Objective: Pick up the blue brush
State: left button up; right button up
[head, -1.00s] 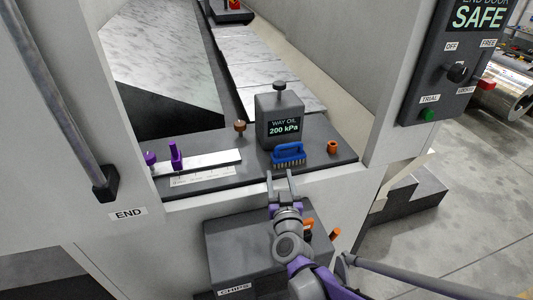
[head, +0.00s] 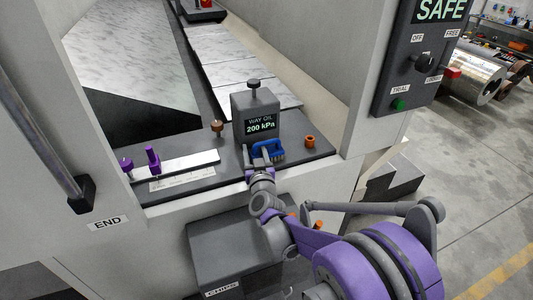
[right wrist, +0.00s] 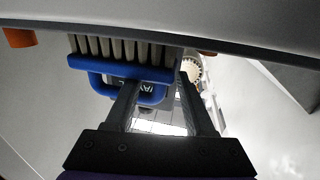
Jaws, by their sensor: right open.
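The blue brush (head: 272,150) lies on the dark ledge in front of the grey way oil box. In the right wrist view, the brush (right wrist: 120,66) shows its pale bristles and a looped blue handle. My right gripper (head: 256,153) is open at the brush, over its left part in the head view. In the right wrist view, one finger of the gripper (right wrist: 158,85) overlaps the handle loop and the other is just past its end. Part of the handle lies between the fingers in that picture; contact cannot be told. My left gripper is out of view.
The way oil box (head: 256,112) stands right behind the brush. An orange ring-like part (head: 310,141) is to its right and a brown knob (head: 217,127) to its left. A rail with purple knobs (head: 153,160) lies further left. The grey chips box (head: 230,250) is below the ledge.

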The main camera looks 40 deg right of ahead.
jog(key=shift+s, duration=0.1)
grip_shut()
dwell(0.4)
